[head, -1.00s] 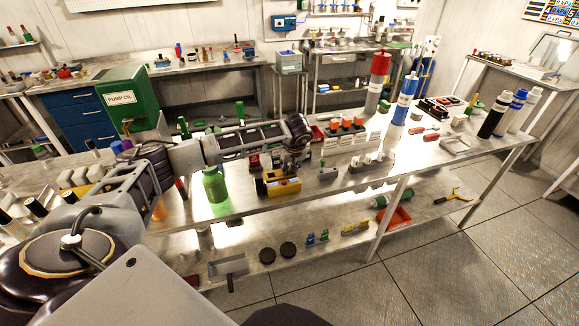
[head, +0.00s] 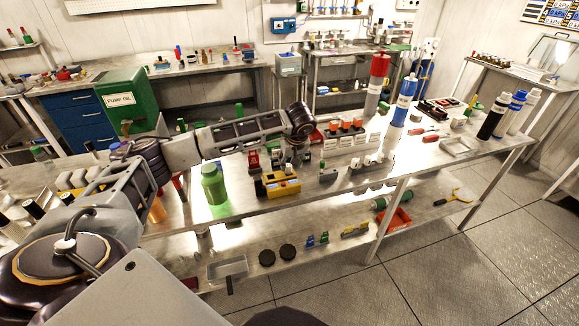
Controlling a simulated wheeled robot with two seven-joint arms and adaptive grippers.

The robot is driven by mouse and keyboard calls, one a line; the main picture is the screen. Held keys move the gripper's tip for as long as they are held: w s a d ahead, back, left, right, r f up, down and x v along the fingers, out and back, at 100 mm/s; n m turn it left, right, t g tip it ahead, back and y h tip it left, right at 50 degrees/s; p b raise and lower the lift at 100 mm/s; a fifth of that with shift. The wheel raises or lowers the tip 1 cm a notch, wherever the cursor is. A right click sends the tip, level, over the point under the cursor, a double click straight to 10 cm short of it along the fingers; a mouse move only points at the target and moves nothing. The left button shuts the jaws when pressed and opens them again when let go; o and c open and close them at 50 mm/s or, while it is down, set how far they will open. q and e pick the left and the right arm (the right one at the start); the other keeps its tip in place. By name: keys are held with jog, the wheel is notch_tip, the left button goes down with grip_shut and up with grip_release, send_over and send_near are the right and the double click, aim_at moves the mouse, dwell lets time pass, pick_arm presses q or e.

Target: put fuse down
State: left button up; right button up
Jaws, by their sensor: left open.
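My left arm reaches in from the left over the workbench (head: 235,205). My left gripper (head: 291,160) points down just above and behind a small yellow block (head: 284,189) with dark and grey parts on it. The gripper is small and partly hidden by its own wrist, and it is open. I cannot pick out the fuse for certain; it is too small or hidden among the parts near the gripper. My right gripper is not in view.
A green bottle (head: 214,185) stands left of the yellow block. Several white holders with red-orange tops (head: 345,128) stand behind right. A red-topped cylinder (head: 377,80) and a blue-topped cylinder (head: 403,100) rise farther right. The lower shelf carries a tray (head: 228,268).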

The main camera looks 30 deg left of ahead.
pick_arm(q)
jog(key=v, duration=0.7)
jog(key=shift+b, duration=0.35)
dwell(0.4)
